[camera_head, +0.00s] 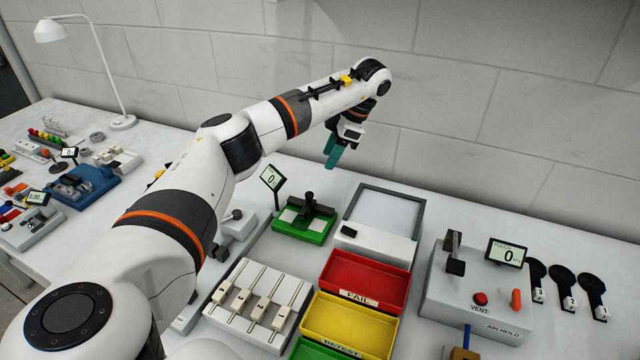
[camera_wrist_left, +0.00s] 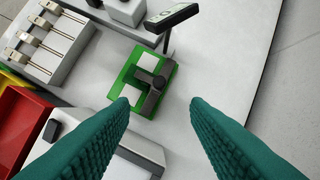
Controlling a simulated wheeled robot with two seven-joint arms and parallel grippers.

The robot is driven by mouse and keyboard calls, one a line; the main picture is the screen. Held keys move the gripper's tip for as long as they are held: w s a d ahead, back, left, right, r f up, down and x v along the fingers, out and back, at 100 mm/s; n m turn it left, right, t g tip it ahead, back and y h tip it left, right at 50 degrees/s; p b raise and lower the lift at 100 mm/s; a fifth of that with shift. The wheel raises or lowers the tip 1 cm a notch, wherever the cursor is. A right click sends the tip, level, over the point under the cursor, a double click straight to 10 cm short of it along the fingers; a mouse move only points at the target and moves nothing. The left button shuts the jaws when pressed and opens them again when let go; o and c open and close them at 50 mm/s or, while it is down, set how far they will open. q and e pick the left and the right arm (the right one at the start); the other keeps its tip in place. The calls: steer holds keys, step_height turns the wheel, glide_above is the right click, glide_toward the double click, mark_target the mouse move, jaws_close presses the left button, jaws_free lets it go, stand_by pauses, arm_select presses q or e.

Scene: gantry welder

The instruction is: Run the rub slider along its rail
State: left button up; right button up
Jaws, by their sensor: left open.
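A green base (camera_head: 291,230) with white pads carries a black slider (camera_head: 308,206) with an upright knob on a dark crossbar; this looks like the rub slider and its rail. In the left wrist view the black slider (camera_wrist_left: 151,92) and the green base (camera_wrist_left: 172,68) lie beyond the fingertips, toward the gap between them. My left gripper (camera_head: 334,151) has teal fingers, which are open and empty. It hangs above the far side of the table, higher than the green base and apart from it. My right gripper is not in view.
A small display (camera_head: 271,178) stands beside the green base. A white block with several slider rods (camera_head: 257,304), a red bin (camera_head: 366,282), a yellow bin (camera_head: 350,324) and a grey-framed tray (camera_head: 381,211) stand near it. A grey box (camera_head: 462,290) is at right. The wall is behind.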

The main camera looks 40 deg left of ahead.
mark_target(309, 193)
arm_select(q)
steer(key=shift+m, duration=0.4)
steer(key=p+x, duration=0.1)
steer(key=x, duration=1.1)
steer(key=shift+a+p, duration=0.1)
steer(key=shift+p, duration=0.3)
jaws_close()
